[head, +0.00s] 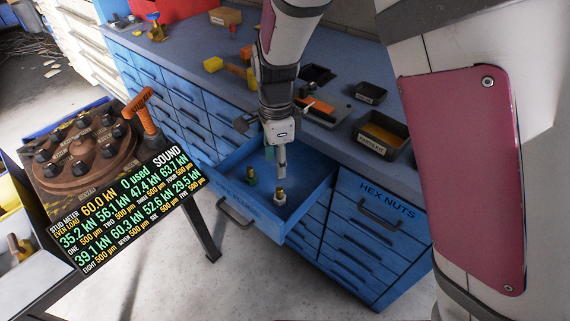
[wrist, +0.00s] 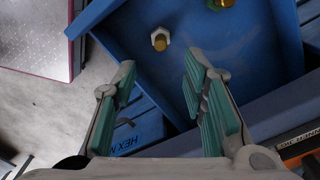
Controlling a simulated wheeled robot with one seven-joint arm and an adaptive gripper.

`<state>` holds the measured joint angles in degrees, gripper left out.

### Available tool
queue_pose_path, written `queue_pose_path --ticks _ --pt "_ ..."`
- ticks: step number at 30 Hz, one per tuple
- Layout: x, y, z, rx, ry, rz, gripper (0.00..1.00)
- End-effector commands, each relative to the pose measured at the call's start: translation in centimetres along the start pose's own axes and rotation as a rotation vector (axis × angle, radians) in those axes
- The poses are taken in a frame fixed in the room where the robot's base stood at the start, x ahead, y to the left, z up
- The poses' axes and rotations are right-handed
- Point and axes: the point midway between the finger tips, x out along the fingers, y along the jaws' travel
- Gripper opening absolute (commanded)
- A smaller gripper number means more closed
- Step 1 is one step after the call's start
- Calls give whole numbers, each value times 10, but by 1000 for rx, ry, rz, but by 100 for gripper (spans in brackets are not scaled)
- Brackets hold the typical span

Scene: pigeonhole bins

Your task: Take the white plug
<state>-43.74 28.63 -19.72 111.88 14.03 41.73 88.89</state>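The white plug (head: 280,199), a pale hex collar with a brass-coloured top, stands in the open blue drawer (head: 312,203). In the wrist view the white plug (wrist: 159,36) lies just beyond my fingertips, near the middle. My gripper (head: 282,172) points down into the drawer and appears above the plug in the head view. In the wrist view my gripper (wrist: 160,72) is open, its green-padded fingers apart with nothing between them. A green plug with a brass top (head: 252,175) stands left of the white one; part of it shows at the wrist view's top edge (wrist: 222,3).
A stud fixture with a readout panel (head: 130,210) stands at left.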

Motion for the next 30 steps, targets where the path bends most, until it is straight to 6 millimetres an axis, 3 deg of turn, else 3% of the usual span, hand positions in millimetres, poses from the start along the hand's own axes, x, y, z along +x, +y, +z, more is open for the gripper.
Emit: queue_pose_path --ticks 3,9,17,27,30 --pt "27 1 -2 1 2 5 39" --pt "58 0 -1 -1 1 3 39" --pt "72 0 -1 -1 0 2 39" --pt "116 -1 -4 -2 1 3 39" --pt "120 -1 -4 -3 0 0 39"
